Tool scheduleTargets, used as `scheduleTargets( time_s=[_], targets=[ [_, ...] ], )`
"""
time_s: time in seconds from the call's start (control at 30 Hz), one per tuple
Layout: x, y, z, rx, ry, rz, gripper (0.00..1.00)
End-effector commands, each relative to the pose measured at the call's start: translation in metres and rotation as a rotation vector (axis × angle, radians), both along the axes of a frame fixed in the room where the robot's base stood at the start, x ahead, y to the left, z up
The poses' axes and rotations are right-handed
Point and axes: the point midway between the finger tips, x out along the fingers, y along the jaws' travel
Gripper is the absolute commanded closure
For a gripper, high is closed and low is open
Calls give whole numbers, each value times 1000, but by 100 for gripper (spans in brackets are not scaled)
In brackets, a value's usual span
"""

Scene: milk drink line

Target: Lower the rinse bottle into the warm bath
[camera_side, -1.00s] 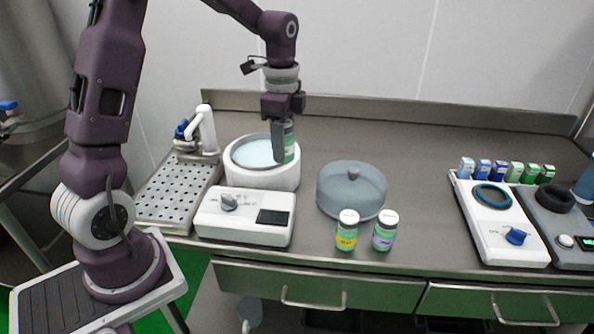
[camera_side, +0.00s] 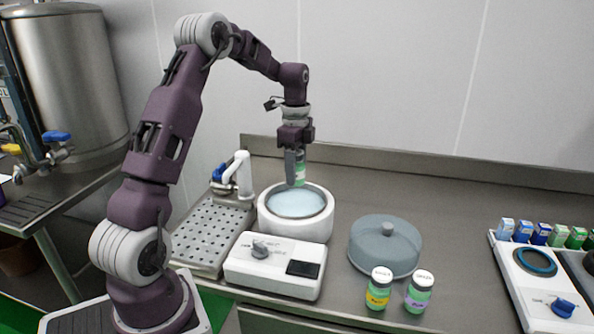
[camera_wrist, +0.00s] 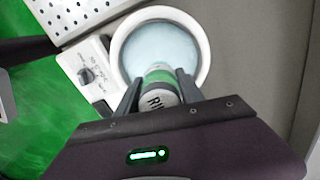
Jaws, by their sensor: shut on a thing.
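The rinse bottle (camera_side: 301,173) is green with a pale label, and it is upright in my gripper (camera_side: 296,177). In the wrist view my gripper (camera_wrist: 158,88) is shut on the bottle (camera_wrist: 158,76), and its pale cap shows part of a lettered name. The warm bath (camera_side: 264,222) is a round white basin with pale blue water, which also shows in the wrist view (camera_wrist: 205,62). The bottle appears over the back part of the water in the side view. Its lower end is visible, and I cannot tell exactly how high above the water it is.
A white control box with a knob (camera_side: 275,265) stands before the bath. A perforated drain tray (camera_side: 205,240) is at left. A grey domed lid (camera_side: 385,250) and two bottles, yellow-labelled (camera_side: 378,290) and purple-labelled (camera_side: 419,294), stand at right. Counter behind the lid is clear.

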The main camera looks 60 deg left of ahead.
Motion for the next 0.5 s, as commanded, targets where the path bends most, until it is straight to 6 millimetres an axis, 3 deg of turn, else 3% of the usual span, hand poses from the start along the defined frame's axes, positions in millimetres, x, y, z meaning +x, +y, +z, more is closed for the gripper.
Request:
scheduleTargets(
  time_s=[0.5],
  targets=[
    [0,0,-4,0,0,0,100]
  ],
)
